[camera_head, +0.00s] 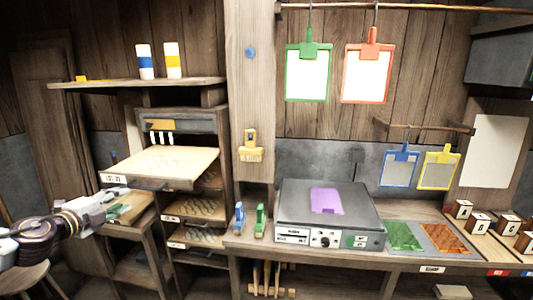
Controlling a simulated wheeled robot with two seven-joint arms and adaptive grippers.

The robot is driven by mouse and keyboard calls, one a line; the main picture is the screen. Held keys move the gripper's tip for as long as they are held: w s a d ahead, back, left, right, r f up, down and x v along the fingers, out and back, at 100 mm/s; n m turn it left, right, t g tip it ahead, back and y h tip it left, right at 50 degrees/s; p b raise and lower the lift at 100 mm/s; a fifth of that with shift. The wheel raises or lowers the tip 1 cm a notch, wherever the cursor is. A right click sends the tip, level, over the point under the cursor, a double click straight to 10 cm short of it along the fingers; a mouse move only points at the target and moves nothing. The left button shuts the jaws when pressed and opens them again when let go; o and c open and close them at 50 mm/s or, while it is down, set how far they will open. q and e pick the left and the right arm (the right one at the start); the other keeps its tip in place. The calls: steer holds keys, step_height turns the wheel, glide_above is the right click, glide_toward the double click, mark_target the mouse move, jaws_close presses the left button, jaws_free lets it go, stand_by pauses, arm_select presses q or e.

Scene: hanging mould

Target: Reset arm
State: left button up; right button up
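My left arm comes in at the lower left. Its gripper (117,206) hangs over a small wooden stand with a greenish patch, left of the drawer rack. The fingers are small and overlap in this view, so I cannot tell whether they are open or shut. No held object can be made out. My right arm and gripper are not in view. Green (308,76) and red (367,77) framed moulds hang from the upper rod. Blue (398,167) and yellow (438,169) ones hang from the lower rod.
The top tray (165,164) of the rack sticks out near my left gripper. A grey press-like box (295,215) with a purple sheet (326,200) stands on the counter. Green (404,236) and orange (446,238) mats and several small blocks lie to its right. A stool (25,278) stands lower left.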

arm_select(q)
steer(key=shift+m, duration=0.4)
